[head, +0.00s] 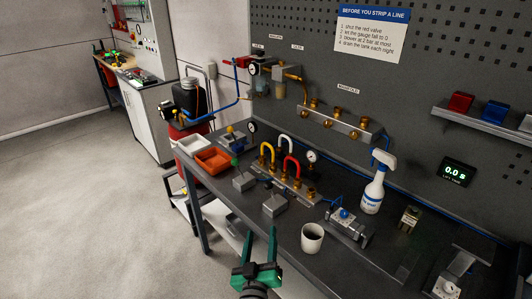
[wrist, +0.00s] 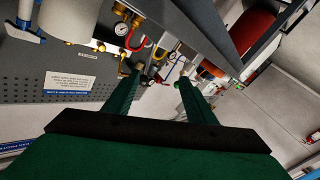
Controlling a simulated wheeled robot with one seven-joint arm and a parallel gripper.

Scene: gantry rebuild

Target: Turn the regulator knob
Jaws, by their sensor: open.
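The wall-mounted air unit with clear bowls (head: 265,82) hangs at the back, left of centre in the head view. A round gauge (head: 254,68) and a red-handled valve (head: 235,62) are on its left side. The regulator knob is too small to make out surely there. My gripper (head: 260,238) is open and empty, low in the picture near the bench's front edge, well apart from the wall unit. In the wrist view my two green fingers (wrist: 159,77) stand apart, with hoses and fittings beyond them.
On the bench are a white cup (head: 312,237), a spray bottle (head: 374,184), a hose manifold with yellow, white and red loops (head: 290,168), grey blocks (head: 275,205) and an orange tray (head: 212,159). A shelf (head: 480,121) juts out at right. Open floor lies left.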

